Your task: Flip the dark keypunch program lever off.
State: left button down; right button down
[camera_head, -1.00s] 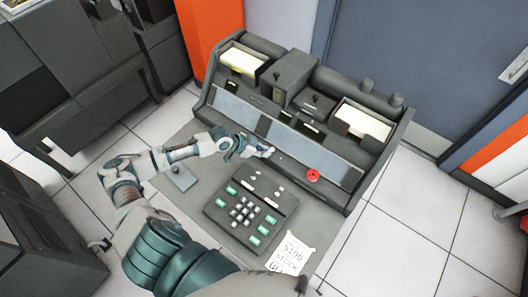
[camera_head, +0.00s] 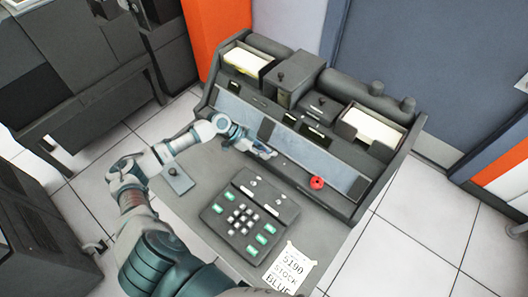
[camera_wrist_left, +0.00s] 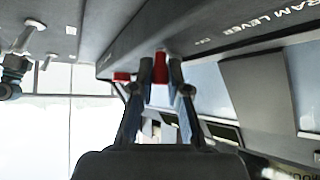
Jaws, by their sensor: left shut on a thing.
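The grey keypunch console (camera_head: 215,185) has a sloped panel with a pale strip. My left gripper (camera_head: 268,154) is at the lower edge of this strip, left of the red knob. In the left wrist view the gripper (camera_wrist_left: 161,78) is shut, with a small red-tipped piece, which I take to be the program lever (camera_wrist_left: 160,66), between its fingertips. The lettering "...RAM LEVER" shows on the panel near it. The lever's dark part and its tilt are hidden by the fingers. My right gripper is not in view.
A red knob (camera_head: 317,183) stands right of the gripper. A keypad box (camera_head: 248,213) with green and white keys sits in front. A paper note (camera_head: 290,268) lies at the front edge. Card trays (camera_head: 372,128) stand along the back.

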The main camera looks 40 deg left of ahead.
pick_arm(q)
jog(key=c, duration=1.1)
grip_release()
jog(key=shift+a+f, duration=0.1)
jog(key=shift+a, duration=0.05)
jog(key=shift+c, duration=0.2)
jog(key=v, duration=1.2)
jog(key=shift+w+f, duration=0.1)
